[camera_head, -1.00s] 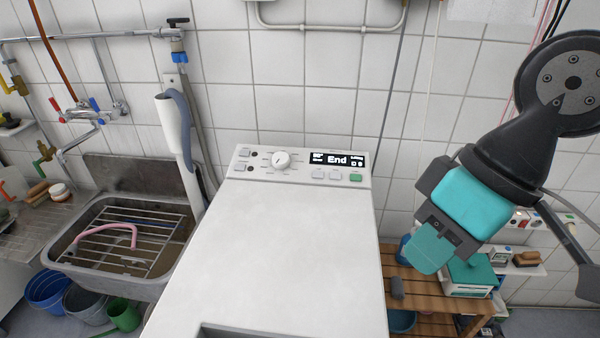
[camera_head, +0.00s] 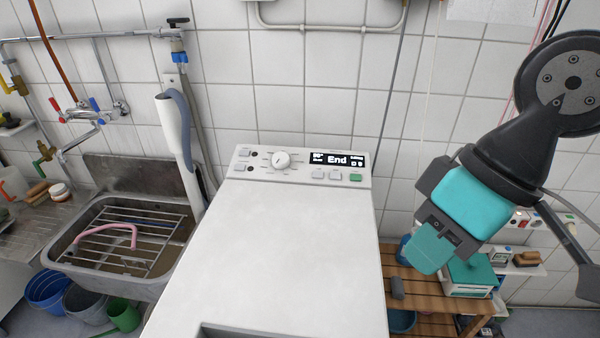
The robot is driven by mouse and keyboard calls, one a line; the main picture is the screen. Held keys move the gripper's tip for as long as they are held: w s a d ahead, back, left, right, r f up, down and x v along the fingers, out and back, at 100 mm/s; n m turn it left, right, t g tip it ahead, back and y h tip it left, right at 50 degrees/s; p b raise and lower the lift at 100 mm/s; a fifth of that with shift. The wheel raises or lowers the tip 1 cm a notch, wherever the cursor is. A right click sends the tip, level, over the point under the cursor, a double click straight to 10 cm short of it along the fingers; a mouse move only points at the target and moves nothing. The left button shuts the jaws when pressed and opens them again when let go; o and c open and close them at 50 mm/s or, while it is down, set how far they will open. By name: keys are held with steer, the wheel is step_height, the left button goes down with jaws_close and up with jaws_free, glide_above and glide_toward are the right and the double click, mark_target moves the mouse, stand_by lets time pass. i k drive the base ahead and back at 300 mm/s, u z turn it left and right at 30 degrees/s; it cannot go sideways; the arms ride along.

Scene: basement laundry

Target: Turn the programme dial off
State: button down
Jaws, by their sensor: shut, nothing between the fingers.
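The programme dial (camera_head: 282,160) is a round white knob on the control panel at the back of the white washing machine (camera_head: 270,250). The display (camera_head: 338,159) to the right of the dial reads "End". Where the dial points is too small to tell. My gripper (camera_head: 425,262), teal and dark grey, hangs to the right of the machine, well apart from the dial. Its fingers are shut with nothing held.
A grey hose stands between the machine and the metal sink (camera_head: 125,240) at left. A wooden slatted bench (camera_head: 425,287) stands to the right, below my gripper. Small buttons and a green button (camera_head: 355,177) sit near the dial. The machine's top is clear.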

mark_target(280, 160)
steer(key=k, duration=0.5)
steer(key=z, duration=1.75)
steer(key=k, duration=0.8)
steer(key=u, duration=1.75)
steer(key=i, duration=1)
